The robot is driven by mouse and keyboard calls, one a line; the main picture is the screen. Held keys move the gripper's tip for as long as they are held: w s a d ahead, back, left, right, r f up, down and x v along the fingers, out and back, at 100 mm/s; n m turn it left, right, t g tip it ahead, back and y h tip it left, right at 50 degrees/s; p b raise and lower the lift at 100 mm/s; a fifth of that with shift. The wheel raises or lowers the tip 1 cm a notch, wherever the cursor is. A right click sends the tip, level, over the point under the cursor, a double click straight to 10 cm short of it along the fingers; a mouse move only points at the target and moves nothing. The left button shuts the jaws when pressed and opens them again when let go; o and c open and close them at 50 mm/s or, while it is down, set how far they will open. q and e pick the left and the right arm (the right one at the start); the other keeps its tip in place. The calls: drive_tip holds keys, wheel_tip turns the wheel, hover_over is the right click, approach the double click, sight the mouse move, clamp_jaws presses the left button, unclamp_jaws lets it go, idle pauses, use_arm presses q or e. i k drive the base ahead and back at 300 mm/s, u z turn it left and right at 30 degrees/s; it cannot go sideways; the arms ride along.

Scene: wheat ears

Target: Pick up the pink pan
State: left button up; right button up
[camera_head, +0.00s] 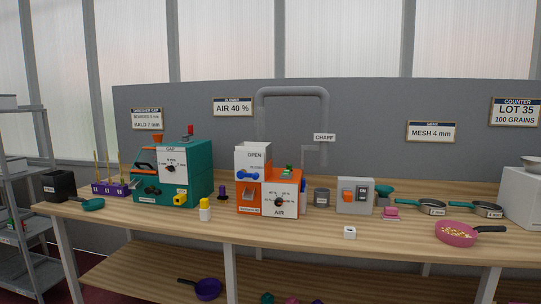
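The pink pan (456,237) stands upright on the wooden table at the right, near the front edge. It holds a layer of pale yellow grains, and its dark handle (491,229) points right. Nothing touches it from above. Neither of my grippers shows in the head view.
The wooden table (325,226) spans the view. A small white block (350,232) sits left of the pan. The table between block and pan is clear.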

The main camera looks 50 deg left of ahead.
sight(456, 234)
drive_tip(key=i, duration=0.15)
drive_tip(key=z, duration=0.2)
drive_tip(key=k, duration=0.65)
drive_tip(key=z, duration=0.95)
drive_tip(key=i, duration=1.5)
drive_tip(key=z, duration=0.3)
drive_tip(key=i, duration=2.25)
drive_tip(key=u, duration=0.1)
